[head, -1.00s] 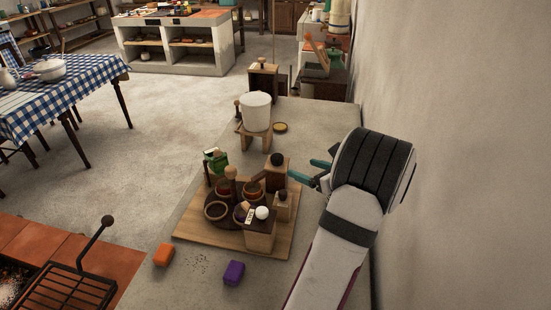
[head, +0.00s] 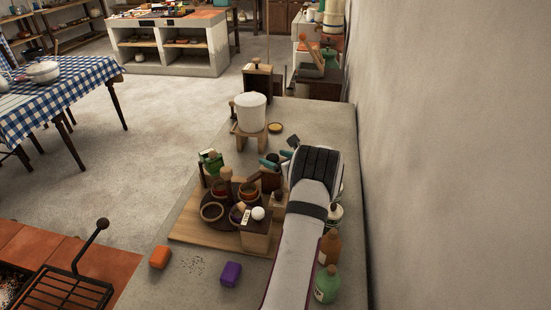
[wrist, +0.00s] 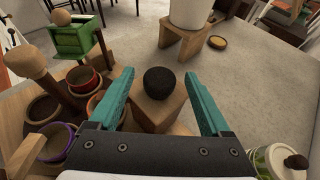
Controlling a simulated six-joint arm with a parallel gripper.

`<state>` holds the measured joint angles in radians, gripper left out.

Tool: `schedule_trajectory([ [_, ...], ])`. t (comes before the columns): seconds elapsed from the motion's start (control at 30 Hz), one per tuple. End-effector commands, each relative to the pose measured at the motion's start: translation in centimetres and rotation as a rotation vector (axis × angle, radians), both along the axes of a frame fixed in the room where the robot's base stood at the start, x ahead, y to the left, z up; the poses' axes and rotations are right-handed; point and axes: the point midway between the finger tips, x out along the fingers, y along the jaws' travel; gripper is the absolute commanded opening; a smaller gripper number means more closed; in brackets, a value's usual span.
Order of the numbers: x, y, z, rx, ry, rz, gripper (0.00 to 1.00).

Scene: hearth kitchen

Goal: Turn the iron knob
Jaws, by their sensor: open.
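The iron knob (wrist: 160,82) is round and black. It sits on top of a wooden block (wrist: 158,112), which also shows in the head view (head: 270,181), partly hidden by my arm. My gripper (wrist: 160,74) is open, with one teal finger on each side of the knob in the wrist view. Gaps show between the knob and both fingers, and the wrist view does not settle their height against it. In the head view my gripper (head: 277,159) is at the block's top, with the knob small between the fingers.
A wooden board (head: 190,229) carries pots, a green box (head: 211,165) and a block with a white ball knob (head: 258,213). A white pot (head: 250,112) stands on a wooden stand behind. Bottles (head: 327,284) stand right of my arm, near the wall.

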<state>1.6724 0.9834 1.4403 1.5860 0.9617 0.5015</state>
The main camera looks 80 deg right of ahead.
Motion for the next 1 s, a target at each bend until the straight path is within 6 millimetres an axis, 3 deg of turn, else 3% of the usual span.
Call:
schedule_trajectory([
  [0.07, -0.01, 0.01, 0.01, 0.0, 0.0, 0.0, 0.8],
  [0.5, -0.02, 0.04, 0.03, 0.0, 0.0, 0.001, 0.01],
  [0.67, -0.03, -0.12, 0.1, -0.005, -0.001, 0.029, 0.0],
  [1.0, -0.25, -0.59, 0.08, -0.006, -0.004, 0.335, 0.0],
])
